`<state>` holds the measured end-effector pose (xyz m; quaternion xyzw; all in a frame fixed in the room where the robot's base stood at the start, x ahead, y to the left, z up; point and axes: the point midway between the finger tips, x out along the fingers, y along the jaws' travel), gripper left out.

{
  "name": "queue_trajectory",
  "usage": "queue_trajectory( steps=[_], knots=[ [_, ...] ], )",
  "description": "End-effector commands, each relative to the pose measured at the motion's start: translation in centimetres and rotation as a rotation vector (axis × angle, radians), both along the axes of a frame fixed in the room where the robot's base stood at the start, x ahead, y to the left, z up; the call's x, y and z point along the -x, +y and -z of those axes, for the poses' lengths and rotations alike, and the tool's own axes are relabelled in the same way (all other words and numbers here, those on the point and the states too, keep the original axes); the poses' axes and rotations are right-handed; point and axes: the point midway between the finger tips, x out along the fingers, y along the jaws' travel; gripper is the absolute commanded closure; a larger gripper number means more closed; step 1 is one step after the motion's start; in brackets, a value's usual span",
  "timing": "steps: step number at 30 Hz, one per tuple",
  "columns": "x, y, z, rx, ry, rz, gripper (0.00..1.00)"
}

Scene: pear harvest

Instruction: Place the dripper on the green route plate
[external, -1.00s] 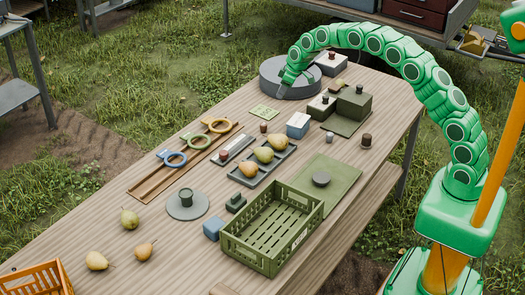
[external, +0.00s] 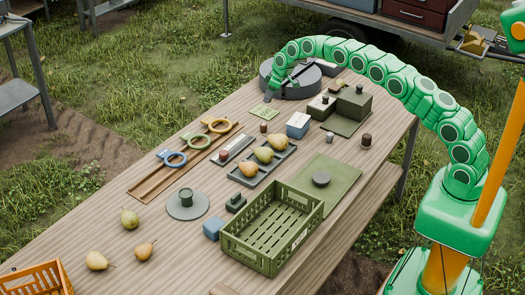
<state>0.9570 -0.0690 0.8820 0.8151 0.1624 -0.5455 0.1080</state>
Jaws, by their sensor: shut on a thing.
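My gripper (external: 271,94) is at the far end of the table, at the end of my green arm, pointing down and to the left. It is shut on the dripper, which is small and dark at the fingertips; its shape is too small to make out. The small light green route plate (external: 264,110) lies flat on the table just below the gripper in the picture. The gripper is close above the plate's far edge; whether the dripper touches it I cannot tell.
A blue-and-white box (external: 298,125), a dark green box (external: 354,102), a pear tray (external: 244,182) and a green crate (external: 232,244) stand nearer. A wooden rack (external: 150,186) with rings lies left.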

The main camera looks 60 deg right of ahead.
Motion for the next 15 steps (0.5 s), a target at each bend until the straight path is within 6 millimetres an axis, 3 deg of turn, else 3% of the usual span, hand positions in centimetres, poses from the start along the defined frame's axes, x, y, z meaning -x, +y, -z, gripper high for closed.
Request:
queue_trajectory(
  steps=[7,15],
  knots=[
    [-1.3,-0.1,1.6,0.000,-0.001,0.000,0.96],
    [-1.9,-0.1,2.1,-0.001,-0.002,0.000,0.96]
  ],
)
